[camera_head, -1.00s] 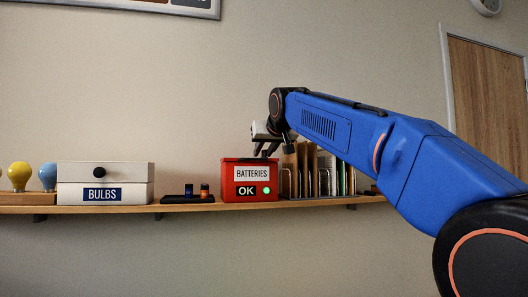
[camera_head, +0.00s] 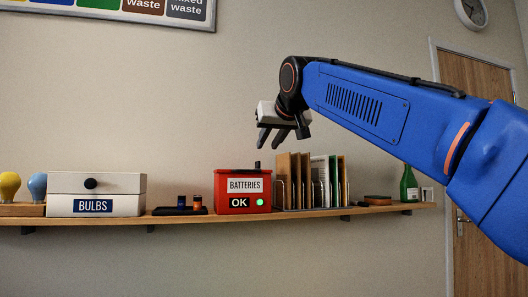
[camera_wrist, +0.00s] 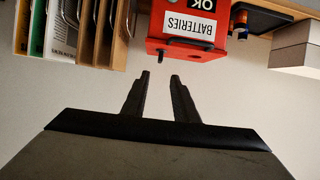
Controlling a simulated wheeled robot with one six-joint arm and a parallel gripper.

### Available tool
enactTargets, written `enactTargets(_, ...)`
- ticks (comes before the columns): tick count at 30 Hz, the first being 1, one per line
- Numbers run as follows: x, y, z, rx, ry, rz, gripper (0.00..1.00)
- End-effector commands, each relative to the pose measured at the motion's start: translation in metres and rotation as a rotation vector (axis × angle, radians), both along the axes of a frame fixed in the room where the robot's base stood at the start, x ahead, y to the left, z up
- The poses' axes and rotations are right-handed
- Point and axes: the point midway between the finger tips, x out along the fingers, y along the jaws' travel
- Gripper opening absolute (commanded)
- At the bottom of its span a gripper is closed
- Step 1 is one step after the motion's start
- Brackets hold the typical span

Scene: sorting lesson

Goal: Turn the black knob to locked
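The red batteries box (camera_head: 222,185) stands on the shelf, with a BATTERIES label, an OK panel and a lit green light on its front. A small upright black knob (camera_head: 257,165) sits on the right part of its top. In the wrist view the box (camera_wrist: 152,28) appears upside down, and the black knob (camera_wrist: 161,57) sticks out from its top edge. I cannot tell which position the knob points to. My gripper (camera_head: 270,143) hangs above the box, apart from the knob. In the wrist view its fingers (camera_wrist: 160,76) are open with nothing between them.
Right of the box stands a rack of upright folders (camera_head: 306,182), then a green bottle (camera_head: 409,184). Left are a black tray with batteries (camera_head: 180,211), the BULBS drawer box (camera_head: 118,182) and bulbs (camera_head: 37,184).

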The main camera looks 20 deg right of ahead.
Motion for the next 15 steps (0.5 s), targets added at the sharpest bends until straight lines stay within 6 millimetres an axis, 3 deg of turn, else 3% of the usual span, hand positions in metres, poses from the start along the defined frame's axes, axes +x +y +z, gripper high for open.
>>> enactTargets(6, -0.028, -0.001, 0.012, -0.001, -0.001, -0.001, 0.27)
enactTargets(15, -0.038, -0.001, 0.015, -0.001, 0.0, -0.001, 0.27)
